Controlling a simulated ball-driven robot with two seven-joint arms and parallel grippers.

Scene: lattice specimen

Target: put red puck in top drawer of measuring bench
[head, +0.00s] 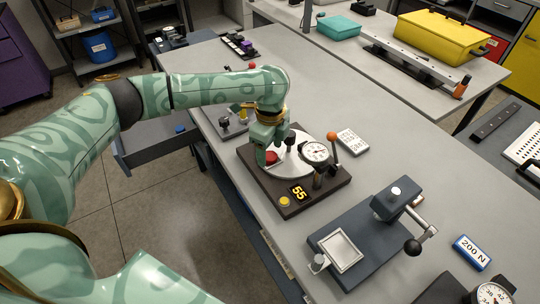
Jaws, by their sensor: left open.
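The red puck (271,157) sits on the round pale plate of a dark measuring device (258,170), partly hidden by my gripper. My left gripper (268,147) points down right over the puck and is open. Its fingers are small here, and I cannot tell whether they touch the puck. A grey drawer (160,138) stands pulled out from the left side of the measuring bench (205,62), beneath my left arm. A small blue object (180,128) shows in it, and my arm hides part of the drawer. My right gripper is not in view.
A dial gauge (315,151) and an orange-knobbed lever (332,138) stand close right of the puck. A dark clamp device (370,230) is nearer on the bench. A white keypad block (352,141) lies behind. Open floor is left of the bench.

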